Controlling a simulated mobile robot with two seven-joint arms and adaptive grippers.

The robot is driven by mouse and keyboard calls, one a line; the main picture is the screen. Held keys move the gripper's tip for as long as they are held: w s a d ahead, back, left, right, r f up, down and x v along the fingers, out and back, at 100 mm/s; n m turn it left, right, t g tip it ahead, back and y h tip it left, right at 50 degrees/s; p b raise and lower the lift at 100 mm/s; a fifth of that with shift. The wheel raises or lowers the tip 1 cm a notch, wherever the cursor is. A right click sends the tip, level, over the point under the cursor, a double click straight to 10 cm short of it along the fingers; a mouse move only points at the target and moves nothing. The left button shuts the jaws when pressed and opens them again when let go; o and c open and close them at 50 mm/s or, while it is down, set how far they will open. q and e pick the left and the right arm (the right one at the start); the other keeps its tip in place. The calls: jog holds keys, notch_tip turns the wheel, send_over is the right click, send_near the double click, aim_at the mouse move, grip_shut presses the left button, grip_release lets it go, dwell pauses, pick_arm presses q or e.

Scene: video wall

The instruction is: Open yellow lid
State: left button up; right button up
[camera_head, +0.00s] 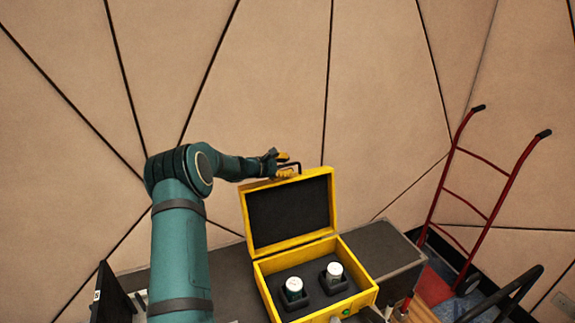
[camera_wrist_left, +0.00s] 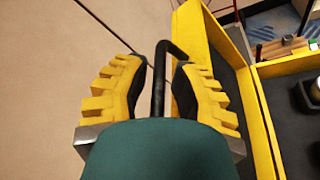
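A yellow case (camera_head: 315,284) stands on a dark grey surface with its yellow lid (camera_head: 289,210) raised, standing nearly upright and showing its black lining. A black handle (camera_head: 291,166) sticks out at the lid's top edge. My left gripper (camera_head: 283,165) is at this handle. In the left wrist view the handle (camera_wrist_left: 159,85) lies between the two yellow ribbed fingers (camera_wrist_left: 160,90), with narrow gaps on both sides, so the gripper looks open around it. The lid's yellow edge (camera_wrist_left: 208,50) is just right of the fingers there. My right gripper is not in view.
Inside the case, two small containers, one dark with a pale top (camera_head: 293,288) and one white-topped (camera_head: 334,272), sit in black holders. A grey box surface (camera_head: 380,248) extends right. A red hand truck (camera_head: 488,190) stands at the right. A panelled wall (camera_head: 270,90) is behind.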

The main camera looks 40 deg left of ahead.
pick_arm(q)
jog(key=shift+w+d+f, duration=0.1)
jog(key=shift+w+f, duration=0.05)
jog(key=shift+w, duration=0.3)
grip_shut()
jog(key=shift+s, duration=0.1)
